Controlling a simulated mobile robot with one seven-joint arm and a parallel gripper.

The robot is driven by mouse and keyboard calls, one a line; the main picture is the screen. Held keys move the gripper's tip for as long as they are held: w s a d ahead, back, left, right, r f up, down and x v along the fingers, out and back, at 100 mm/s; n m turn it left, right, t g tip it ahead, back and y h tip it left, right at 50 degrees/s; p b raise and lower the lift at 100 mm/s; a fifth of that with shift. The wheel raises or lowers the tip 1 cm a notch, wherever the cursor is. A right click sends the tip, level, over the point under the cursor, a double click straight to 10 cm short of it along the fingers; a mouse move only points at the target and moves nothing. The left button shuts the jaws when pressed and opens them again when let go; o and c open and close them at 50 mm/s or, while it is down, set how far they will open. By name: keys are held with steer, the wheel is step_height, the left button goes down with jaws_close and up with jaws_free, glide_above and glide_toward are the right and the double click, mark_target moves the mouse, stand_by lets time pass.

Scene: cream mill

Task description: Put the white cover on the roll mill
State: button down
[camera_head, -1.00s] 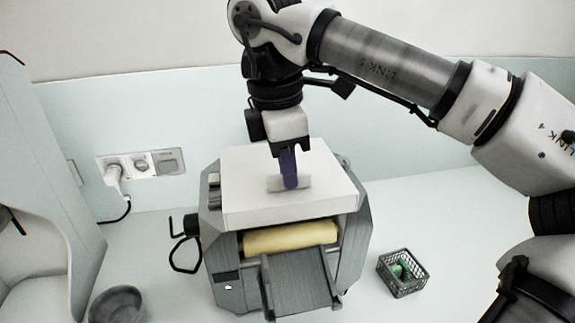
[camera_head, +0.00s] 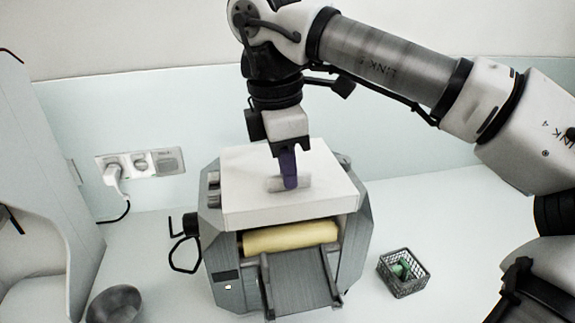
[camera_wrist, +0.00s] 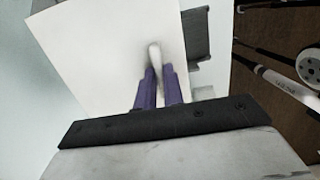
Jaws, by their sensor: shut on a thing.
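The white cover (camera_head: 256,200) is a boxy lid with a small handle bar (camera_head: 304,181) on top. It sits over the top of the grey roll mill (camera_head: 356,238), between its side plates. Whether it is fully seated is hard to tell. A yellow roller (camera_head: 290,237) shows below its front edge. My gripper (camera_head: 289,184) points down from above, its purple fingers shut on the cover's handle. In the wrist view, the fingers (camera_wrist: 159,88) pinch the handle (camera_wrist: 154,55) over the white cover (camera_wrist: 95,50).
A wire basket (camera_head: 403,273) with green things stands right of the mill. A grey bowl (camera_head: 115,304) is at the front left. A wall socket with a plug (camera_head: 114,172) is behind, left. A black crank (camera_head: 186,252) sticks out at the mill's left.

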steer(key=shift+f, duration=0.15)
steer(key=c, duration=1.4)
jaws_free()
steer(key=shift+c, duration=0.2)
steer(key=r, duration=0.6)
steer(key=shift+s+a+r+p, duration=0.1)
steer(key=shift+a+r+p, duration=0.25)
steer(key=shift+a+p, duration=0.05)
steer(key=shift+r+p, duration=0.5)
steer(key=shift+f, duration=0.1)
